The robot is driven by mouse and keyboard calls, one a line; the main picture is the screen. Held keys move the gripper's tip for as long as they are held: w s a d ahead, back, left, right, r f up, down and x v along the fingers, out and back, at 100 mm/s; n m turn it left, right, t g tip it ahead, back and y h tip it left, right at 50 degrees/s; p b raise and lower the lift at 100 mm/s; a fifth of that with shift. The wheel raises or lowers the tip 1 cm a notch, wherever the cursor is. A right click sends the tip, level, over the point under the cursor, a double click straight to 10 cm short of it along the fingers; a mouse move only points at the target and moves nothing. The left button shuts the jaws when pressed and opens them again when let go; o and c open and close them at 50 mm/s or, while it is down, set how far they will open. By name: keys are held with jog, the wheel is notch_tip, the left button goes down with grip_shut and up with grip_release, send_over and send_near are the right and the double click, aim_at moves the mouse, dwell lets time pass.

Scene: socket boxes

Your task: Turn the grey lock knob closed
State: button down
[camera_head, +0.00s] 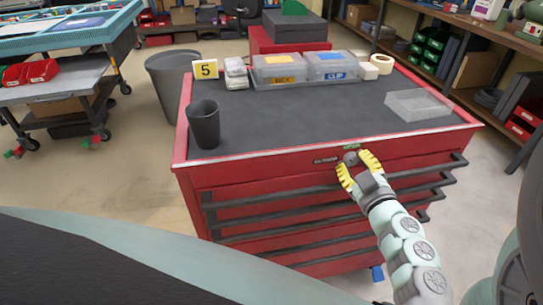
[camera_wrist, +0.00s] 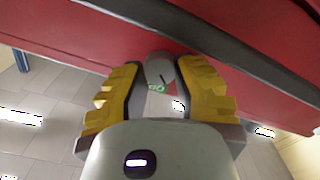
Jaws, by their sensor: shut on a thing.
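The grey lock knob (camera_head: 351,158) sits on the upper front edge of the red tool cabinet (camera_head: 250,174), beside a small label and a green mark. My gripper (camera_head: 357,164) has its yellow fingers on both sides of the knob. In the wrist view, the knob (camera_wrist: 160,70) lies between the fingertips of my gripper (camera_wrist: 165,82), with a dark line and a green mark on it or right by it. The gripper is shut on the knob. The fingers partly hide the knob's sides, and I cannot tell its exact turn position.
Dark drawer handles (camera_head: 300,210) run below the knob. The middle of the top is clear.

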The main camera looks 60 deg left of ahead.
jog(key=shift+s+a+n, duration=0.1)
jog(key=shift+n, duration=0.5)
jog(key=c, duration=0.6)
grip_release()
jog(key=shift+c, duration=0.2)
